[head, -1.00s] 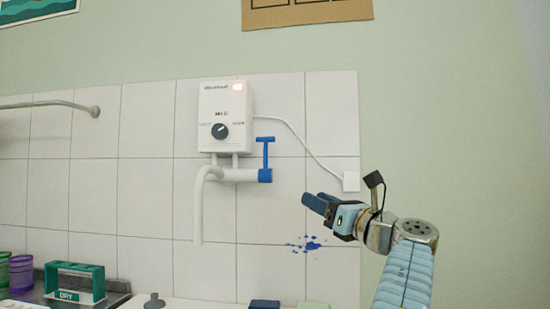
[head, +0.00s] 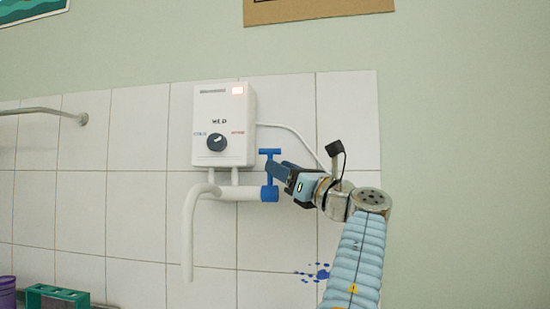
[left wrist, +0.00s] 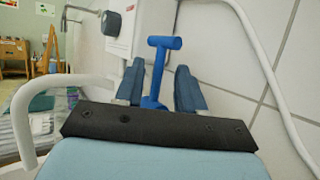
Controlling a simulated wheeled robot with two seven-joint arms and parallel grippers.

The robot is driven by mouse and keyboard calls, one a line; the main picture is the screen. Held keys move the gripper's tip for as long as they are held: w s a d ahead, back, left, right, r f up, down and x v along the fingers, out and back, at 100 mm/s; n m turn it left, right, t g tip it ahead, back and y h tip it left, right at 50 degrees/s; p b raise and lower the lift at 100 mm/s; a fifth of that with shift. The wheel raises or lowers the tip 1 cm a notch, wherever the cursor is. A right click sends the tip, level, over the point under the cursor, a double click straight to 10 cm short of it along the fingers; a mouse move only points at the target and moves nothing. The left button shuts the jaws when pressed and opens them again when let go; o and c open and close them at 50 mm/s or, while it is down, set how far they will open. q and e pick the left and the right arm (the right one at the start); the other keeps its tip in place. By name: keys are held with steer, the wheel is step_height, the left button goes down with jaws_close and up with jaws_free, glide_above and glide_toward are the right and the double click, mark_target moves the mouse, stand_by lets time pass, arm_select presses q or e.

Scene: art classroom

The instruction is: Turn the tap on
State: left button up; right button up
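The tap is a blue T-shaped handle (head: 269,153) on a blue collar at the right end of a white pipe (head: 240,193). The pipe bends down into a white spout (head: 188,240) on the left, below a white water heater (head: 224,125). My left gripper (head: 280,171) is at the handle's right side in the head view. In the left wrist view the handle (left wrist: 157,72) stands upright between my two spread blue fingers (left wrist: 160,88), with gaps visible on both sides. No water shows at the spout. My right gripper is not in view.
A white cable (head: 292,132) runs from the heater to the right. A metal rail (head: 45,112) is on the tiled wall at left. A green rack (head: 57,295) and purple cup (head: 7,292) stand at lower left. Blue paint splashes (head: 321,272) mark the tiles.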

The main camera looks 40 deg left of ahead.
arm_select(q)
steer(key=shift+p+x, duration=0.35)
steer(key=shift+x, duration=1.05)
jaws_close()
